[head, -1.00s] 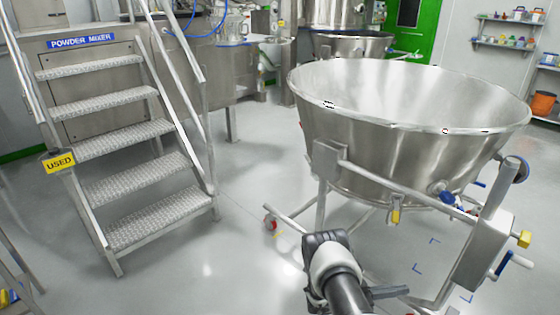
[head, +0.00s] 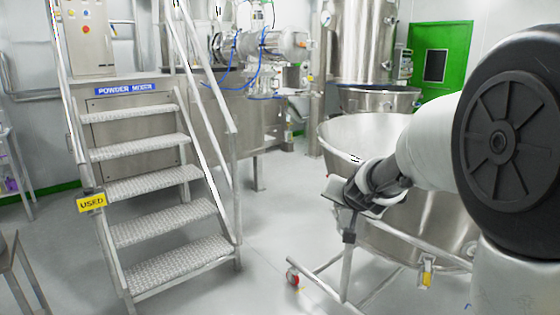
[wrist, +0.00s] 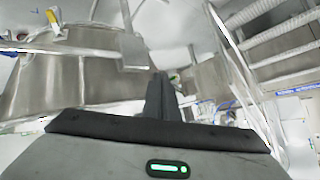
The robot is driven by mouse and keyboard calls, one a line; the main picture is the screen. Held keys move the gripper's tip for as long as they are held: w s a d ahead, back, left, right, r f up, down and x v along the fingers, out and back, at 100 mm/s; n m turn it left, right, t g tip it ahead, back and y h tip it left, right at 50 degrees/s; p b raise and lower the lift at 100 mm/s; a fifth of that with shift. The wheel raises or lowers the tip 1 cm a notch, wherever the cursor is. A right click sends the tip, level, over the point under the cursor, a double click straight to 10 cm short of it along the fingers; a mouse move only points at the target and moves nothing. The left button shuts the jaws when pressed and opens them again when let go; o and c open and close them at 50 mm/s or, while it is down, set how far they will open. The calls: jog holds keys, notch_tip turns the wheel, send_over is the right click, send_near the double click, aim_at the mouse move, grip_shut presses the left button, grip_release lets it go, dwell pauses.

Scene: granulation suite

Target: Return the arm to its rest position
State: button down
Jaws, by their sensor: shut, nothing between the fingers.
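My arm reaches in from the right of the head view, its white links and dark round joint covering much of that side. My gripper (head: 350,232) hangs at its end, in front of the large steel bowl (head: 345,132) from this viewpoint. In the wrist view, the dark fingers of my gripper (wrist: 160,80) are together with nothing between them. The bowl's steel wall (wrist: 58,85) shows at left there. I cannot tell the exact gap between gripper and bowl.
Metal steps (head: 160,188) with a yellow USED tag (head: 91,202) stand at left, below the powder mixer sign. The bowl's wheeled frame (head: 325,268) stands low at centre right. Grey floor (head: 255,225) is clear between them. A green door (head: 455,38) is at the back right.

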jog(key=s+a+r+n+g+y, duration=0.1)
jog(key=s+a+r, duration=0.1)
jog(key=s, duration=0.4)
jog(key=s+a+r+n+y, duration=0.1)
jog(key=s+a+r, duration=0.1)
jog(key=s, duration=0.3)
jog(key=s+d+f+n+g+h, duration=0.1)
jog(key=s+f+n+g, duration=0.1)
jog(key=s, duration=1)
jog(key=s+d+f+n+g+h, duration=0.1)
jog(key=s+g, duration=0.1)
jog(key=s, duration=1)
notch_tip(320, 180, up, 27)
jog(key=p, duration=2.8)
jog(key=shift+w+r, duration=0.15)
jog(key=shift+r, duration=0.05)
